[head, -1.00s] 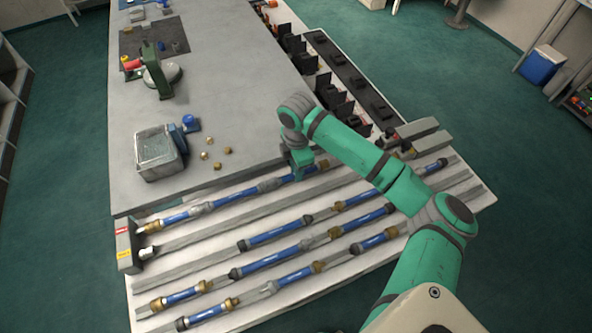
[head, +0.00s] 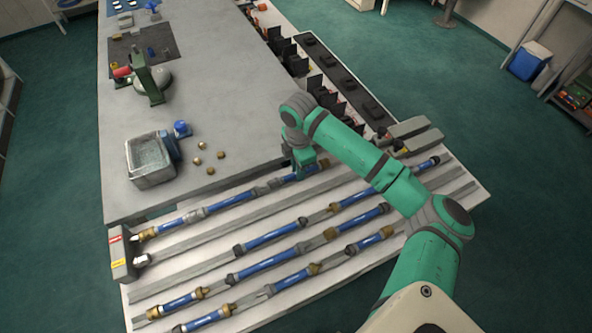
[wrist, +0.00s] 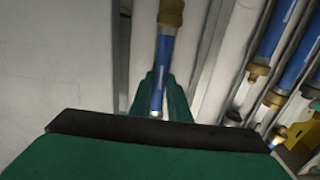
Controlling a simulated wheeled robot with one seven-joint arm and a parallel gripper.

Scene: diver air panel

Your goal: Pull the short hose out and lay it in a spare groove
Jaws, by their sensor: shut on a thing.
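The short blue hose with a brass end (head: 322,164) lies along the top row of the rack, in line with other blue hose pieces. My gripper (head: 303,167) is over that row and shut on the hose. In the wrist view the blue hose (wrist: 165,55) runs down between the green fingers of my gripper (wrist: 159,92), its brass end towards the top edge. The grooved rack (head: 165,275) holds several more blue hoses with brass or dark ends. Bare groove (head: 195,238) shows just below the top row. The fingers hide part of the held hose.
The grey bench top (head: 225,100) lies behind the rack, with a metal bin (head: 150,170) and several small brass fittings (head: 210,170). A grey block with red and yellow labels (head: 121,254) stands at the rack's left end. Dark holders (head: 320,85) line the bench's right side.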

